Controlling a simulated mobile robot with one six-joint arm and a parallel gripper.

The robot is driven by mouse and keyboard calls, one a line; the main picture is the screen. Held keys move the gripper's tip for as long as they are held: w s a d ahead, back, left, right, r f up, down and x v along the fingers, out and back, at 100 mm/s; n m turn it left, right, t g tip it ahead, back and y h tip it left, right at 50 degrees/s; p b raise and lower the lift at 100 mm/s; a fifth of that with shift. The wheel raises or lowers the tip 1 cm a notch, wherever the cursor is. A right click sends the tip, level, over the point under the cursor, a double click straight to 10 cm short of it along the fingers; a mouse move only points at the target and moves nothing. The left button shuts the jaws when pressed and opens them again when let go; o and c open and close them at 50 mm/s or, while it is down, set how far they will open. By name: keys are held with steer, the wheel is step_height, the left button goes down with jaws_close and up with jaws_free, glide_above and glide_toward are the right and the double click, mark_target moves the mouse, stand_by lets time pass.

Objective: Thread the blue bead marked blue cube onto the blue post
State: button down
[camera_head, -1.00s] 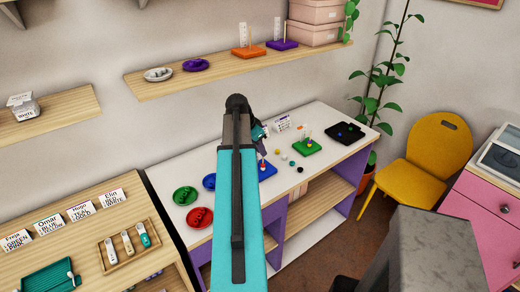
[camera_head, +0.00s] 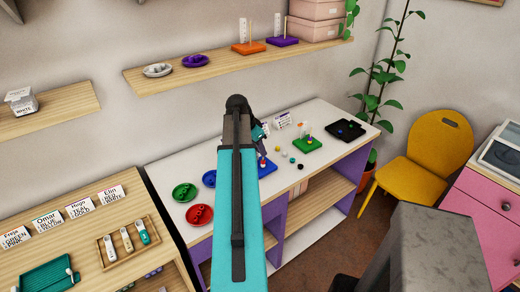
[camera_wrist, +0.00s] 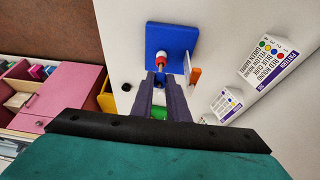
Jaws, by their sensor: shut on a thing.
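The blue board (camera_wrist: 172,36) lies on the white table, seen ahead of my fingertips in the wrist view. A red bead (camera_wrist: 161,60) with a white part shows near its middle. My gripper (camera_wrist: 161,80) is over the near edge of the board, shut on the blue bead, which the dark fingers largely hide. In the head view the blue board (camera_head: 268,170) shows beside my arm, partly covered by it. My arm hides most of the gripper there.
The green board (camera_head: 306,144) with posts and the black tray (camera_head: 345,130) stand right of the blue board. Loose beads, including a black one (camera_wrist: 126,87), lie nearby. Pattern cards (camera_wrist: 268,52) stand behind.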

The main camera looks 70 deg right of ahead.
steer(key=c, duration=1.6)
jaws_free()
steer(key=shift+c, duration=0.2)
steer(key=shift+r, duration=0.1)
steer(key=b+v, duration=0.3)
steer(key=v, duration=1)
steer(key=shift+a+r+b, duration=0.25)
steer(key=shift+b, duration=0.1)
